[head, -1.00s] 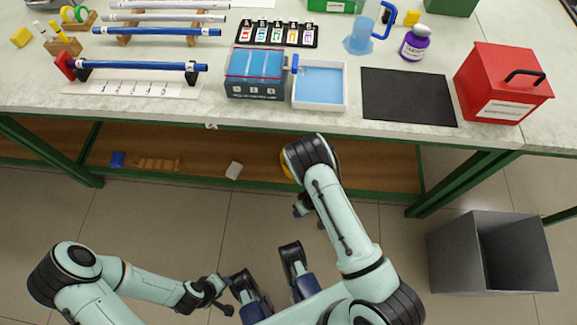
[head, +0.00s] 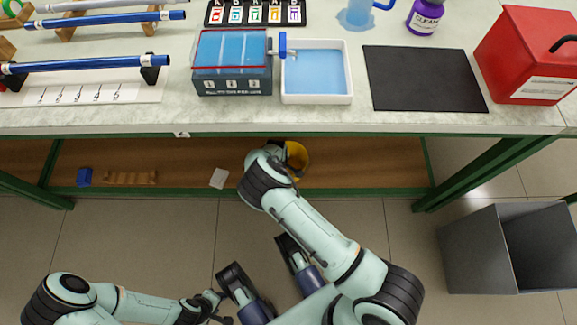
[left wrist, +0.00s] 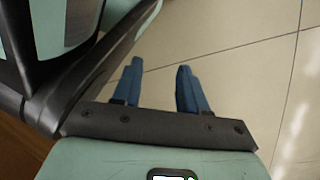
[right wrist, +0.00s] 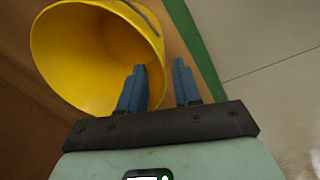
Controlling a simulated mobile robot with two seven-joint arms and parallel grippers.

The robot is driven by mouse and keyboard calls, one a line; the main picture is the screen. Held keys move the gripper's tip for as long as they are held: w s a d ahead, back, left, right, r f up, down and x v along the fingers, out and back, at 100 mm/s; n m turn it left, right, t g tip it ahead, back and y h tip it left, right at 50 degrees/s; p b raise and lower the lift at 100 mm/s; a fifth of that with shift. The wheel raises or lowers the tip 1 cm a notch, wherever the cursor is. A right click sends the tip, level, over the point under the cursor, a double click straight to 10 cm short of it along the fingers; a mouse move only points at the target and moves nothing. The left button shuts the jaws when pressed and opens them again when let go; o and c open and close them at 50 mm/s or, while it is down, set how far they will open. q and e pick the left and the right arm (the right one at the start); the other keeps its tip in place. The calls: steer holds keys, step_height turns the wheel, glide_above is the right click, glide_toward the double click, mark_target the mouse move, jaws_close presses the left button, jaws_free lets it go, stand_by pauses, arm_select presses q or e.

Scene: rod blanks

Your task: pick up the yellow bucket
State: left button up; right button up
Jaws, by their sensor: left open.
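The yellow bucket (head: 299,158) is on the brown lower shelf under the table, partly hidden behind my right arm in the head view. In the right wrist view the bucket (right wrist: 75,45) fills the upper left, with its open mouth toward the camera. My right gripper (right wrist: 159,64) has its fingers apart at the bucket's right rim. One finger overlaps the mouth and the other shows beyond the rim; I cannot tell whether either touches. My left gripper (left wrist: 160,66) is open and empty above the floor, away from the bucket.
The shelf (head: 390,165) also holds a blue block (head: 84,177), a wooden rack (head: 130,178) and a white piece (head: 219,178). The green front rail (head: 350,191) and the tabletop edge (head: 400,130) bound the opening. A grey bin (head: 480,255) stands on the floor at right.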

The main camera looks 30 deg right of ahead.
steer(key=shift+w+d+f+b, duration=0.15)
steer(key=shift+f+b, duration=0.75)
steer(key=shift+f, duration=1.3)
steer(key=shift+w+f, duration=0.1)
steer(key=shift+f, duration=0.45)
arm_select(q)
steer(key=shift+g, duration=0.7)
steer(key=s, duration=0.1)
steer(key=s+f, duration=0.2)
steer(key=s, duration=0.1)
steer(key=shift+a, duration=0.2)
arm_select(e)
jaws_close()
